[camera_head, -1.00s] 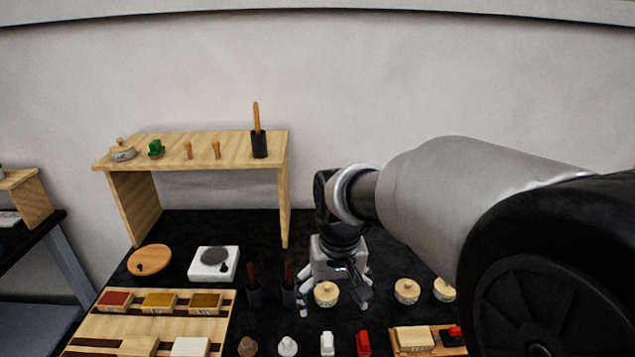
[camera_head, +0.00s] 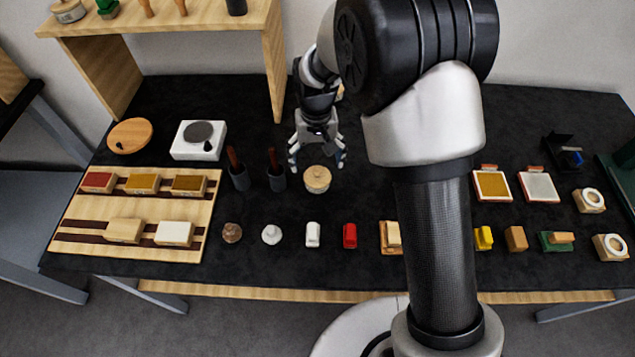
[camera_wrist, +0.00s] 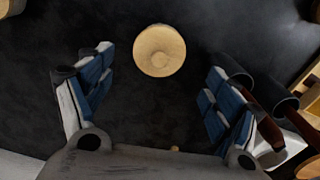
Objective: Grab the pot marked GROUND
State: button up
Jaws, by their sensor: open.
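A round pale wooden pot (camera_head: 317,180) with a knobbed lid stands upright on the black table. My gripper (camera_head: 317,164) is open and empty just behind and above it, pointing down. In the wrist view the same round lid (camera_wrist: 159,50) appears from above, midway between the open fingers and a little beyond their tips. No GROUND lettering can be read on it. Another similar pot (camera_head: 68,11) sits on the wooden shelf; its label is unreadable.
Two dark holders with brown handles, one of them (camera_head: 276,178), stand close left of the pot. A wooden tray (camera_head: 80,219) with coloured blocks lies farther left. A row of small items, including a red one (camera_head: 350,236), stands in front. My arm hides the table's middle right.

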aim_at(317, 171)
notch_tip(317, 171, down, 3)
jog(key=shift+r, duration=0.2)
jog(key=f+b, duration=0.1)
jog(key=f, duration=0.1)
jog(key=f+b, duration=0.1)
jog(key=f, duration=0.2)
jog(key=shift+s+d+f+b, duration=0.1)
jog(key=shift+s+f+b, duration=0.1)
jog(key=shift+b, duration=0.2)
jog(key=shift+r, duration=0.15)
jog(key=shift+c, duration=0.6)
jog(key=c, duration=1.3)
jog(key=shift+r, duration=0.1)
